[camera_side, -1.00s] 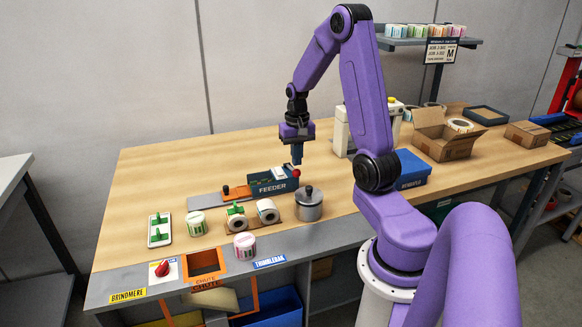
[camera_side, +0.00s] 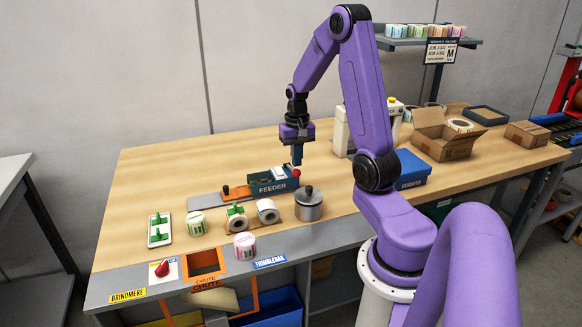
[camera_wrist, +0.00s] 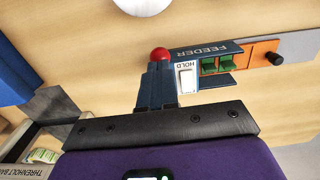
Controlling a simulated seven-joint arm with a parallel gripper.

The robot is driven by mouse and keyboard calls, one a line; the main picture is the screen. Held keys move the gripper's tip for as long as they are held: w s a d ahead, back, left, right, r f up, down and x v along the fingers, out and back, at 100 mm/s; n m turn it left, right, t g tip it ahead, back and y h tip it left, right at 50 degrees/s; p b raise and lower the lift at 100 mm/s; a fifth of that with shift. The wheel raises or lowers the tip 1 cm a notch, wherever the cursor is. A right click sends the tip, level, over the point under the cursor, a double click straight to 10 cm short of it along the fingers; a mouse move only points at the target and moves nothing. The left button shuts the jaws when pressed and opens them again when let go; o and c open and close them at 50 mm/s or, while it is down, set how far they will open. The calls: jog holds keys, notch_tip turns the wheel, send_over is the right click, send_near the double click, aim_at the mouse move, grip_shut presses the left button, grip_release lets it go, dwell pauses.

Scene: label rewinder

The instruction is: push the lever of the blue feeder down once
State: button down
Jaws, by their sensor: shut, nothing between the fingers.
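The blue feeder (camera_side: 270,183), marked FEEDER, sits on the wooden bench; it also shows in the wrist view (camera_wrist: 205,52). Its lever ends in a red ball (camera_side: 295,173), at the feeder's right end. In the wrist view the red ball (camera_wrist: 160,54) shows just past my fingertips. My gripper (camera_side: 297,162) is shut and empty, pointing down, right above the ball. In the wrist view its fingers (camera_wrist: 158,75) overlap the ball's lower edge and hide the lever's arm. I cannot tell whether the fingertips touch the ball. A white HOLD block (camera_wrist: 186,78) is on the feeder.
A grey lidded pot (camera_side: 309,205) stands close in front of the feeder. An orange slide with a black knob (camera_side: 226,190) lies to its left. Label rolls (camera_side: 267,211) sit in front. A blue box (camera_side: 411,170) stands to the right. The bench behind the feeder is clear.

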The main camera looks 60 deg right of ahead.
jog(key=shift+f, duration=1.6)
notch_tip(320, 180, up, 11)
dwell(1.2)
